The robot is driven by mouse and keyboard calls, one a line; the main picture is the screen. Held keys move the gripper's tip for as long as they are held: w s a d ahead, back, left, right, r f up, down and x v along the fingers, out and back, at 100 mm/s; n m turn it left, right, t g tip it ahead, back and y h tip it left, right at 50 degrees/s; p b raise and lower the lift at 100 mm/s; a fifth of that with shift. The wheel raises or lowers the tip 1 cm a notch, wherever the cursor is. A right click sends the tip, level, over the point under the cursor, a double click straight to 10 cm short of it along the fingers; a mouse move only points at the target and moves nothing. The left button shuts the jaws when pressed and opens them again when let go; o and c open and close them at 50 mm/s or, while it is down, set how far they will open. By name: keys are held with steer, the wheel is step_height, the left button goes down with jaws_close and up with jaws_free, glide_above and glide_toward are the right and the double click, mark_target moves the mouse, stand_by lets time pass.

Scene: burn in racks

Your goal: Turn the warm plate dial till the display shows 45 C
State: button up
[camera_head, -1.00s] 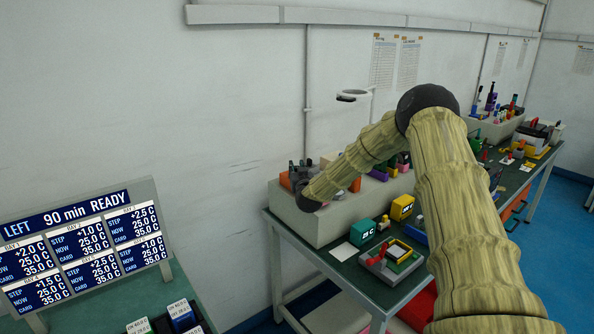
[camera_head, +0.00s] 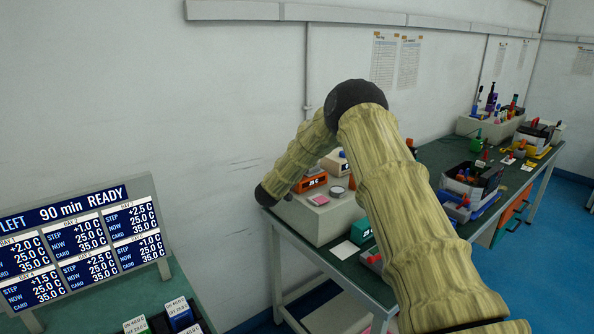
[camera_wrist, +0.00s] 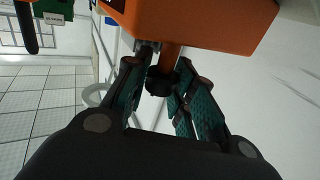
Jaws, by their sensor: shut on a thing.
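An orange box with a small display (camera_head: 311,183) stands at the left end of the grey shelf in the head view; the reading is too small to make out. In the wrist view an orange housing (camera_wrist: 205,22) fills the top. A dark knob (camera_wrist: 160,82) on a short brown-orange shaft sits below it, between the fingers of my gripper (camera_wrist: 163,72). My gripper is shut on this knob, which looks like the dial. In the head view my arm's end is at the left of the box, and the fingers are hidden.
The grey shelf (camera_head: 318,222) stands on a green bench, with a pink pad (camera_head: 318,199) on top. A teal box (camera_head: 361,231) stands in front. My arm covers much of the bench.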

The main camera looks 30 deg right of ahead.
steer(key=m+g+h+b, duration=0.1)
steer(key=g, duration=0.1)
steer(key=m+g+h+b, duration=0.1)
steer(key=m+g, duration=0.1)
steer(key=m+g+b, duration=0.1)
steer(key=m+g, duration=0.1)
steer(key=g, duration=0.1)
steer(key=shift+w+f+h, duration=0.1)
steer(key=shift+f+h, duration=0.15)
steer(key=shift+h, duration=0.15)
steer(key=shift+r+m+g+b, duration=0.1)
steer(key=shift+m+g+b, duration=1.4)
steer(key=shift+g, duration=1)
steer(key=shift+r+m+g+b, duration=0.15)
steer(key=shift+m+g+b, duration=0.3)
steer(key=shift+g, duration=0.35)
steer(key=o, duration=0.8)
steer(key=shift+c, duration=0.2)
steer(key=v, duration=1.2)
